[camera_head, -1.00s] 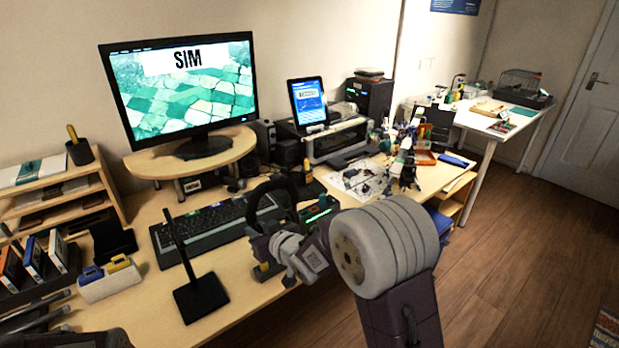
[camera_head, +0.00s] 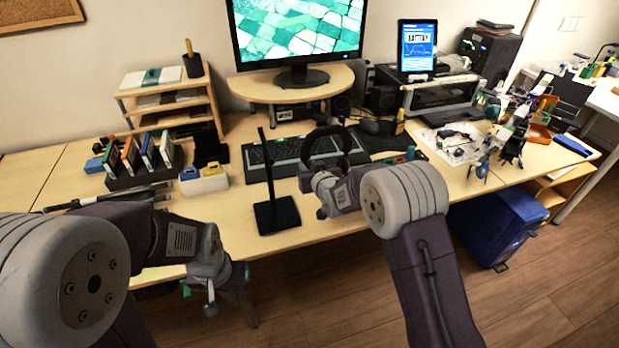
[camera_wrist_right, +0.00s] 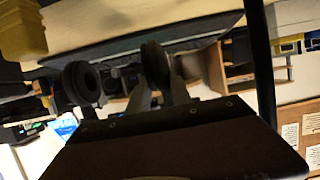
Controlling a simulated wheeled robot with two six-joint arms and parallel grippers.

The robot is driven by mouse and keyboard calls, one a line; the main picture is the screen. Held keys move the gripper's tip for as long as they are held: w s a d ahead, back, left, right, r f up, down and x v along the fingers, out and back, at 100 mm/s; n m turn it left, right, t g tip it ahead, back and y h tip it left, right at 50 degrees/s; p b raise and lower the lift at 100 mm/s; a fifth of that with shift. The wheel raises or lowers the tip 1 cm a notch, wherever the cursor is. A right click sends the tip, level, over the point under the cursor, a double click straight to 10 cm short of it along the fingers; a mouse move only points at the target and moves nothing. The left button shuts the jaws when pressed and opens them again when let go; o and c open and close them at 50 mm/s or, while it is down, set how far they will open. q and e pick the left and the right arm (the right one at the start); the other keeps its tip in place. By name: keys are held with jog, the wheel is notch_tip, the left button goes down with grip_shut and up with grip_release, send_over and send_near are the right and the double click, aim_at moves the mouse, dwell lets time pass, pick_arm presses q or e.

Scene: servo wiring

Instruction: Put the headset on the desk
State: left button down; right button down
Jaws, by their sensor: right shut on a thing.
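The black headset (camera_head: 347,138) is in my right gripper (camera_head: 320,180), its curved band above the front part of the desk (camera_head: 345,222) near the keyboard. In the right wrist view its round ear cup (camera_wrist_right: 155,65) shows beside the grey fingers, with a second round cup further left. A black stand (camera_head: 277,215) with a thin upright post and flat base stands on the desk, left of the headset. The post also shows in the right wrist view (camera_wrist_right: 261,60). My left gripper (camera_head: 208,290) hangs past the desk's front edge, apart from the headset; its finger opening is unclear.
The keyboard (camera_head: 290,155) lies behind the stand. A yellow and blue holder (camera_head: 205,181) and a rack of small cases (camera_head: 140,160) are to the left. The monitor (camera_head: 297,35) stands on a riser. Bare desk shows around the stand base.

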notch_tip(320, 180, down, 4)
jog(key=shift+b, duration=0.35)
jog(key=shift+f, duration=0.15)
jog(key=c, duration=1.2)
grip_release()
jog(key=shift+o, duration=0.2)
